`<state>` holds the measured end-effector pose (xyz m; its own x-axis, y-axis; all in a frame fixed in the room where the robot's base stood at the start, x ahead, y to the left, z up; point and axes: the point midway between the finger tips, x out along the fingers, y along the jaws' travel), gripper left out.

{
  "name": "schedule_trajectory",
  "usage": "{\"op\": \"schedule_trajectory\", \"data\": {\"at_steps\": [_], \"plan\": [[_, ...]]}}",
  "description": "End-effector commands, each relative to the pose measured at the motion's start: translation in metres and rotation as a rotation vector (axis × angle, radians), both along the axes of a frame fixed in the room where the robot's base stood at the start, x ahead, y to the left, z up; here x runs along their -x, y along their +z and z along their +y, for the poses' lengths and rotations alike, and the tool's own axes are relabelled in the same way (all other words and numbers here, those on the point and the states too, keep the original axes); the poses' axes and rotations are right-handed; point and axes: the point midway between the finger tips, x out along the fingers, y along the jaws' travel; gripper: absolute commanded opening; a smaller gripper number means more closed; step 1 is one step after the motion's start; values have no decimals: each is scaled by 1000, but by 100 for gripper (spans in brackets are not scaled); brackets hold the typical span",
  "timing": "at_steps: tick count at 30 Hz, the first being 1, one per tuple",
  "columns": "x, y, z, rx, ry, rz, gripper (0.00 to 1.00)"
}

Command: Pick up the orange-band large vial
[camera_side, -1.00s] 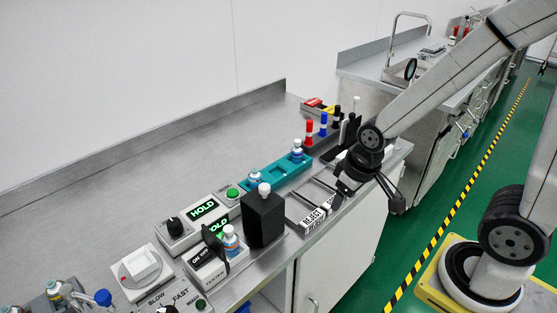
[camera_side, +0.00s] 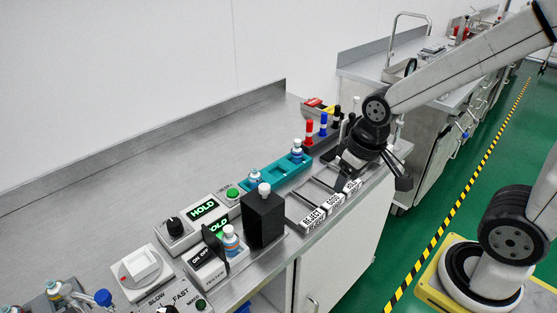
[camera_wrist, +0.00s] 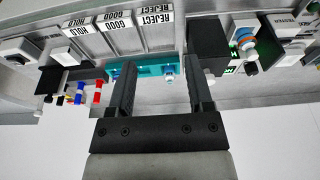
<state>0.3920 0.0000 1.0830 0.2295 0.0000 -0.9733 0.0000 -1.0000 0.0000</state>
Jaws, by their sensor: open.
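A white-capped vial with an orange band (camera_side: 231,240) stands upright on the tester at the front. It also shows in the wrist view (camera_wrist: 243,38). Two small blue-and-white vials stand in the teal rack, one at its far end (camera_side: 297,149) and one at its near end (camera_side: 254,178); I cannot tell their bands clearly. A white-capped vial (camera_side: 264,189) shows at the top of the black box. My gripper (camera_side: 374,172) is open and empty, above the far end of the bench beside the label bins. The wrist view shows its two fingers (camera_wrist: 160,68) apart.
The teal rack (camera_side: 275,176) lies behind the labelled bins (camera_side: 312,219). The tall black box (camera_side: 262,222) stands between bins and tester (camera_side: 205,267). Red, blue and black markers (camera_side: 309,133) stand near the gripper. The bench's back left is clear.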

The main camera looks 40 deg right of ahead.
Motion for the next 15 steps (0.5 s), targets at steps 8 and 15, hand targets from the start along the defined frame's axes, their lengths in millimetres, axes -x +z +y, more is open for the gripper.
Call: {"op": "schedule_trajectory", "data": {"at_steps": [8, 15], "plan": [[-24, 3, 19, -2, 68, -22, 66], [-52, 5, 47, -7, 152, -50, 66]]}}
